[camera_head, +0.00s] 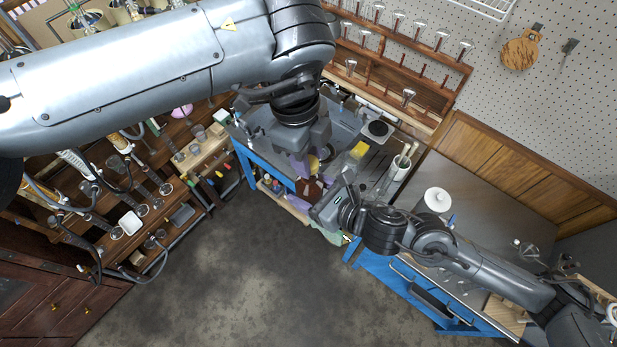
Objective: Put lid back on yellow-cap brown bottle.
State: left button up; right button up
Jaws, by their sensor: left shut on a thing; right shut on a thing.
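A yellow cap (314,163) shows between the fingers of my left gripper (313,162), which comes down from above and is shut on it. The brown bottle (309,187) is just below the cap in the picture, at the front edge of the blue bench. My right gripper (308,197) reaches in from the right and is shut on the bottle. The grippers are very close together. They hide much of the bottle, and I cannot tell whether the cap touches its neck.
The blue bench (245,160) carries a yellow block (359,149) and a white cup with tools (399,168). A wooden rack (400,50) stands behind. Glassware crowds the left shelves. A white round object (438,199) sits on the right metal counter. The floor (240,270) is clear.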

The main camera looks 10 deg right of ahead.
aim_at(309, 189)
pick_arm(q)
jog(key=shift+f, duration=0.1)
dwell(0.4)
jog(key=shift+f, duration=0.75)
jog(key=shift+f, duration=0.6)
dwell(0.3)
